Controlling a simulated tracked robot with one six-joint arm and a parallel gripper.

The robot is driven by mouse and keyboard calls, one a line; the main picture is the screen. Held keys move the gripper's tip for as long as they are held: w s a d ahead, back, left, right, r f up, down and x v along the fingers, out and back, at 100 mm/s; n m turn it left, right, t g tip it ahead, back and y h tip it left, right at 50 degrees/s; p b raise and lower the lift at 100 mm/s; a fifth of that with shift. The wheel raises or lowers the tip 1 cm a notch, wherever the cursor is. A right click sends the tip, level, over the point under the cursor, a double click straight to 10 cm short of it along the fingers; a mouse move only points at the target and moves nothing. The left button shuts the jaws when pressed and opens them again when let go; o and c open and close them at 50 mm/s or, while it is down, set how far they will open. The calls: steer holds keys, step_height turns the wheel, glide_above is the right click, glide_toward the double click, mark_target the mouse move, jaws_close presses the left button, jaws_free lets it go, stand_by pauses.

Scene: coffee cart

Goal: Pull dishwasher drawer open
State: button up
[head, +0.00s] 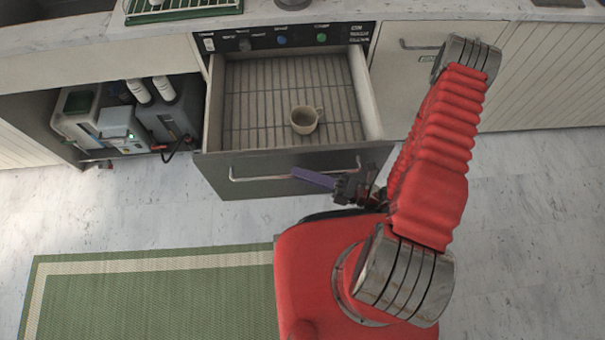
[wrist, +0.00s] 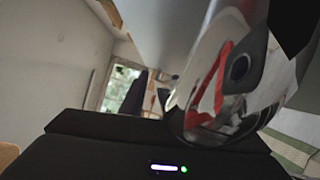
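The dishwasher drawer (head: 222,165) stands pulled out under its control panel (head: 285,38) in the head view. Its rack shows, and a beige cup (head: 304,121) stands upright in it near the front. A metal bar handle (head: 258,178) runs across the dark drawer front. My gripper (head: 314,180) is at the right half of this handle, with a purple finger lying across the front. I cannot tell whether it touches the bar or whether the fingers are open or shut. The wrist view shows no handle or drawer clearly.
An open bay (head: 130,115) with several machines and bottles lies left of the drawer. A closed cabinet door (head: 405,75) with a handle is at right. A green mat (head: 150,295) lies on the floor at lower left.

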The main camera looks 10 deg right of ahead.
steer(key=shift+d, duration=0.1)
stand_by(0.3)
steer(key=v, duration=1.3)
steer(key=shift+s+d, duration=0.2)
steer(key=shift+d, duration=0.05)
stand_by(0.9)
steer(key=w+a+r+m+g+h, duration=0.1)
steer(key=r+m+h, duration=0.7)
steer(key=r+m, duration=0.8)
steer(key=w+r+m+g+h, duration=0.1)
steer(key=w+r+m+h, duration=0.1)
steer(key=r+m+h, duration=0.7)
steer(key=shift+a+r+m, duration=0.4)
steer(key=shift+r+m, duration=3.7)
steer(key=shift+r, duration=2.15)
